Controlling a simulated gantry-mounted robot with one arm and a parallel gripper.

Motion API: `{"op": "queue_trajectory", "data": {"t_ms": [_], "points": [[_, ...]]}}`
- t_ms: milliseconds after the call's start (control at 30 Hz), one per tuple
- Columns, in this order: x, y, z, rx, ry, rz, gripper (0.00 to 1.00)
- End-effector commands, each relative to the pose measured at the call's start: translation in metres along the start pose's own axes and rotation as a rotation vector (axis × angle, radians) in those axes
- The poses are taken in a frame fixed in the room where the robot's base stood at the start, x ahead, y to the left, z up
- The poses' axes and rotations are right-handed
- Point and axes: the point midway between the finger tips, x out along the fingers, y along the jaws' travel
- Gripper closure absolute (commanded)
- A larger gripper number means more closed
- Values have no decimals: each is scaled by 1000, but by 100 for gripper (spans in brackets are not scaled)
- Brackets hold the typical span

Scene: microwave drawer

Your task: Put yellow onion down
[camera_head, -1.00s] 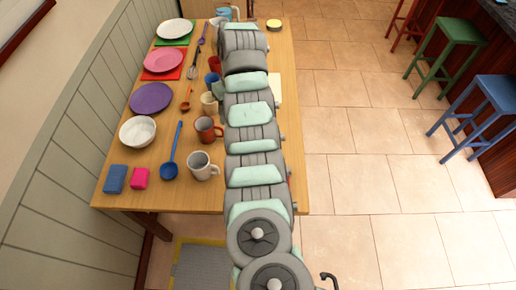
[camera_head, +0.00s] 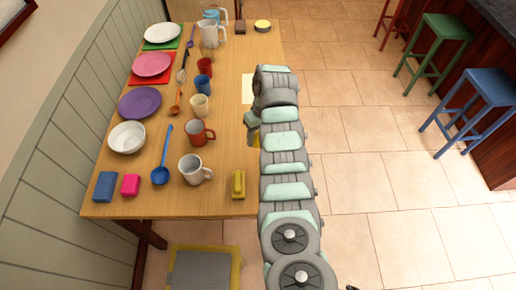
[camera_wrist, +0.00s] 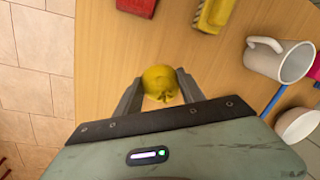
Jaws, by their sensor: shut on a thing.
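The yellow onion (camera_wrist: 160,84) sits between the two fingers of my gripper (camera_wrist: 158,92) in the wrist view, and the gripper is shut on it. The tabletop shows around and below it. In the head view my gripper (camera_head: 253,135) is at the right side of the wooden table (camera_head: 222,120), and the onion is mostly hidden by the gripper and arm. I cannot tell whether the onion touches the table.
A yellow block-like item (camera_head: 238,185) lies near the front edge, with a red item (camera_wrist: 137,5) beside it. A white mug (camera_head: 191,169), a red-brown mug (camera_head: 197,133) and several cups stand left. A pale sheet (camera_head: 247,89) lies behind. Table between is clear.

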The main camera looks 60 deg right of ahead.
Motion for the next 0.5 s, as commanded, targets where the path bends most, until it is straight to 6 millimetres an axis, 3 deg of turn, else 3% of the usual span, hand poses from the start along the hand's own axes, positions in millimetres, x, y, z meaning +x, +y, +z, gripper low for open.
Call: {"op": "queue_trajectory", "data": {"t_ms": [100, 500], "points": [[18, 4, 0, 1, 1, 1, 98], [55, 9, 0, 2, -1, 0, 98]]}}
